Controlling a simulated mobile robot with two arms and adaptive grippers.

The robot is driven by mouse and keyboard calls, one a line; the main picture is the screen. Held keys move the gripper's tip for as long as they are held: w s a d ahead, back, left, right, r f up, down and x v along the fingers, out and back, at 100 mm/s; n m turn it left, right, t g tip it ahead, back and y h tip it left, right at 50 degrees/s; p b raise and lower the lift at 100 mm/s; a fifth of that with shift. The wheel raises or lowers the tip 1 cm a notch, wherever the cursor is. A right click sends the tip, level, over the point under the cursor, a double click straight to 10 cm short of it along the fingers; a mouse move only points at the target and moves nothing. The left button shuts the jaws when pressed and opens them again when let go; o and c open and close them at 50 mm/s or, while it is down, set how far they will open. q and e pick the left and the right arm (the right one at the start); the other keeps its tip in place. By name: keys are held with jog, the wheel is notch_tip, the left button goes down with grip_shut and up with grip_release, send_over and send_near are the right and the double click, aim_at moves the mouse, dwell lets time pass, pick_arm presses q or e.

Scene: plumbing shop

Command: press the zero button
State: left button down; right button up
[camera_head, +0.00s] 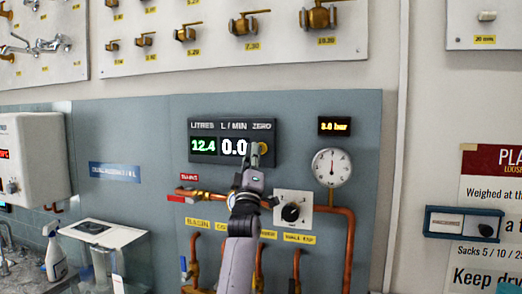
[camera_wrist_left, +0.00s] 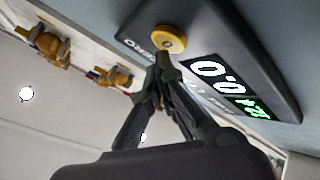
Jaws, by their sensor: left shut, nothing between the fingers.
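A dark meter box (camera_head: 200,158) on the blue-grey wall panel shows 12.4 under LITRES and 0.0 under L/MIN. The round yellow zero button (camera_head: 263,148) is at its right end under the word ZERO. In the left wrist view the zero button (camera_wrist_left: 169,40) stands out from the box face. My left gripper (camera_head: 256,153) is shut and empty, its tips just beside the button in the head view. In the left wrist view the fingertips (camera_wrist_left: 163,62) are just below the button; I cannot tell whether they touch it. My right gripper is not in view.
A dial knob on a white plate (camera_head: 292,209), copper pipes (camera_head: 349,240) and a round gauge (camera_head: 331,167) are to the right of and below the box. A white unit (camera_head: 32,155) is at the left. Brass valves (camera_head: 243,25) hang on a board above.

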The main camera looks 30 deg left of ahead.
pick_arm(q)
jog(key=shift+w, duration=0.1)
jog(key=shift+w+a, duration=0.1)
jog(key=shift+w, duration=0.3)
dwell(0.4)
jog(key=shift+s, duration=0.5)
jog(key=s+d, duration=0.1)
jog(key=s, duration=0.5)
jog(key=shift+d, duration=0.35)
jog(key=shift+w, duration=0.1)
dwell(0.6)
